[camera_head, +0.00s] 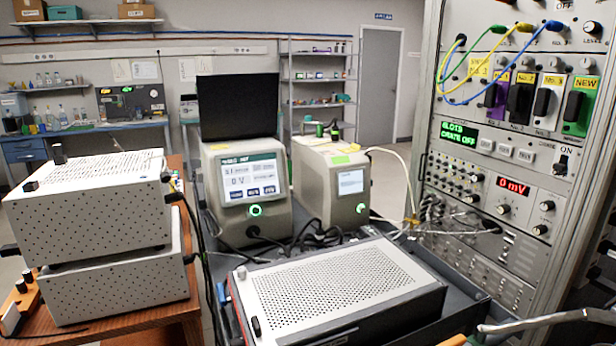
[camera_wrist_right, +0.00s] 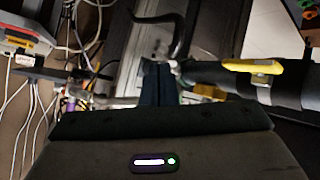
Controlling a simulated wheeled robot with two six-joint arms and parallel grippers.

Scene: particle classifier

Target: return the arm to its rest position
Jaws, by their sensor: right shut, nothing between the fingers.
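My right gripper (camera_wrist_right: 156,82) shows in the right wrist view, with its dark fingers shut together and nothing between them. The dark wrist housing (camera_wrist_right: 160,140) with a lit white strip and a green light fills the lower part of that view. A dark cylindrical part with a yellow patch (camera_wrist_right: 250,66) lies just right of the fingers; I cannot tell whether they touch. A black curved cable (camera_wrist_right: 183,35) passes beyond the fingertips. In the head view I cannot make out either gripper. My left gripper is in neither view.
An instrument rack (camera_head: 520,140) with coloured modules and cables stands at the right. A white perforated box (camera_head: 335,285) lies in front, with two instruments (camera_head: 245,185) (camera_head: 335,185) behind it. Stacked perforated boxes (camera_head: 90,205) stand at the left. Loose cables (camera_wrist_right: 85,50) crowd the wrist view's upper left.

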